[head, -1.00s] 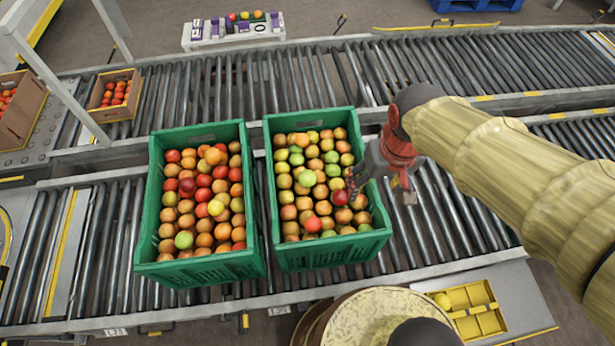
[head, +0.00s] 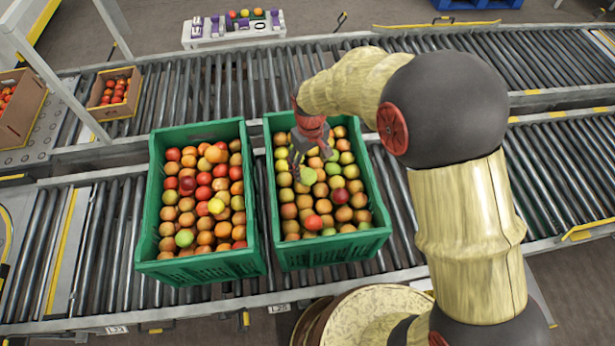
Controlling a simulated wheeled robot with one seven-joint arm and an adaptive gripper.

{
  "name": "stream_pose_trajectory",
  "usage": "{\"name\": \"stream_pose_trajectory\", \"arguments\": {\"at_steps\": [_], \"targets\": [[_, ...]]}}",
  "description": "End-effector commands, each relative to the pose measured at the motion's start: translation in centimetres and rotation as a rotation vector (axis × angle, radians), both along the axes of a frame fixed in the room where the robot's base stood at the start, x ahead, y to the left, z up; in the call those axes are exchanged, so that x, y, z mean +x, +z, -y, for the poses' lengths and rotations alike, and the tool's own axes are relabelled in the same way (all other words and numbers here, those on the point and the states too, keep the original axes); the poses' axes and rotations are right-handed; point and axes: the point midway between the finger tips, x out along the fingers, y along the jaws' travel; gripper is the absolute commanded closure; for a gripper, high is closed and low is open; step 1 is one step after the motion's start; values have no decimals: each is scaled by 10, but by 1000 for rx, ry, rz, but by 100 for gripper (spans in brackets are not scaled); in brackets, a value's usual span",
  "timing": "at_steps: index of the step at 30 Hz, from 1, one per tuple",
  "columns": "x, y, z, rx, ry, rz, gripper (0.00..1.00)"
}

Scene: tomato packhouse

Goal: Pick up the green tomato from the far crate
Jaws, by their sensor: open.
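Two green crates full of mixed red, orange and green tomatoes stand side by side on the near roller conveyor. They are the left crate (head: 202,270) and the right crate (head: 335,252). My gripper (head: 311,160) is open and points down over the back part of the right crate. A green tomato (head: 308,176) shows right at its fingertips; I cannot tell whether they touch it. Another green tomato (head: 329,232) lies near the front of the right crate. A green tomato (head: 184,238) lies at the front of the left crate. My gripper hides some tomatoes at the back.
A second roller conveyor (head: 230,95) runs behind the crates. A cardboard box (head: 130,93) of red tomatoes stands on it at the left, with another box (head: 22,120) at the far left. A small white stand (head: 230,35) with colored balls is at the back. Rollers right of the crates are clear.

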Motion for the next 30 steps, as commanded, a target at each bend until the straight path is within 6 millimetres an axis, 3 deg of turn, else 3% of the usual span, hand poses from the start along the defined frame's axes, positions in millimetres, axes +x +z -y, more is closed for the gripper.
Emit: {"name": "stream_pose_trajectory", "arguments": {"at_steps": [14, 22, 30], "targets": [[-4, -54, -6, -1, 0, -1, 35], [-4, -55, -7, 1, -1, 1, 36], [-4, -55, -7, 1, -1, 1, 51]]}}
